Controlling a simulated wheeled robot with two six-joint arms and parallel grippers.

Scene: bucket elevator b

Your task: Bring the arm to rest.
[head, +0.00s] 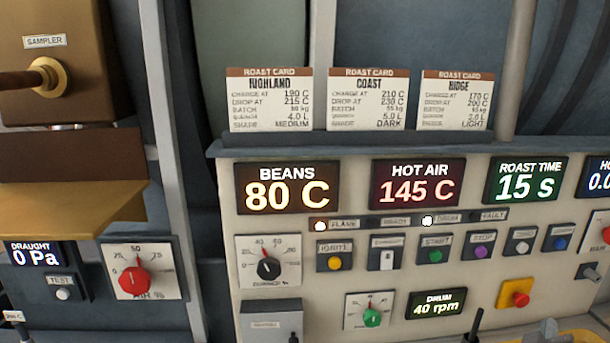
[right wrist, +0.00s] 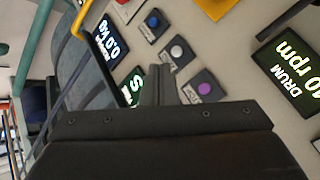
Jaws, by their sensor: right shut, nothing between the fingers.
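My right gripper (right wrist: 165,88) shows in the right wrist view, with its grey fingers together and nothing between them. Its fingers point toward the control panel, near the purple stop button (right wrist: 205,88) and a white button (right wrist: 176,52). I cannot tell whether the fingertips touch the panel. In the head view, dark and grey pieces show at the bottom edge below the panel, and I cannot clearly make out the gripper there. The control panel (head: 340,270) fills the right half of the head view. My left gripper is not in view.
The panel carries several displays, including beans 80 C (head: 285,187), knobs and a red button on a yellow plate (head: 514,294). Roast cards (head: 368,100) stand on the ledge above. A brass sampler (head: 60,70) juts out at upper left. A yellow bar (right wrist: 82,20) shows in the wrist view.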

